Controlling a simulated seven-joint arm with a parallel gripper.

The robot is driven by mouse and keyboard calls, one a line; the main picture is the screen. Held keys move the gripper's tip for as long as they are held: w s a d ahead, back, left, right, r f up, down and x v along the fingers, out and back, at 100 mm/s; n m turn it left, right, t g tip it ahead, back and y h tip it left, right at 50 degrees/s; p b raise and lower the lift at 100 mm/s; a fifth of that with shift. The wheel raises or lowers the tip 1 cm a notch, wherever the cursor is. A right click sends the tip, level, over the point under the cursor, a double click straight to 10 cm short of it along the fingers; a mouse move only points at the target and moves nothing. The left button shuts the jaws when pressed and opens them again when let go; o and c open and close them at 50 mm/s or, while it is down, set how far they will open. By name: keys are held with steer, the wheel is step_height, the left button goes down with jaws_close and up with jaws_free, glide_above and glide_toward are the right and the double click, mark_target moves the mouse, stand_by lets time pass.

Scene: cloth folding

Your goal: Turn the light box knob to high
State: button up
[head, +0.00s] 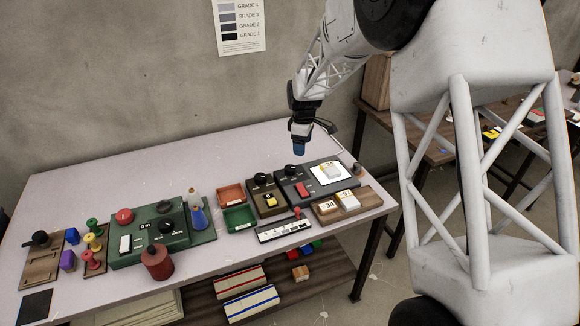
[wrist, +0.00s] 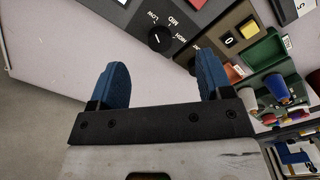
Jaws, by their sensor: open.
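The light box (head: 308,187) is a dark grey box with a lit white panel (head: 322,181) near the table's right end. Its round black knob (head: 290,170) sits toward the box's back left. In the wrist view the knob (wrist: 160,38) shows a short white mark, with LOW, MID and HIGH printed around it. I cannot tell for sure which label the mark points to. My gripper (head: 299,149) is above and just behind the knob, apart from it. In the wrist view my gripper's blue fingers (wrist: 165,72) are spread wide with nothing between them, and the knob lies beyond their tips.
A smaller brown box (head: 266,195) with a yellow switch stands left of the light box. Red and green trays (head: 231,194) are farther left. Numbered blocks (head: 347,199) sit on a wooden base in front. The table (head: 150,165) is clear behind the boxes.

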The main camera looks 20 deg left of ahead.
steer(key=n, duration=0.1)
glide_above(290, 168)
step_height(290, 168, down, 4)
steer(key=shift+w+a+f, duration=0.1)
steer(key=shift+f, duration=3.85)
steer(key=c, duration=0.9)
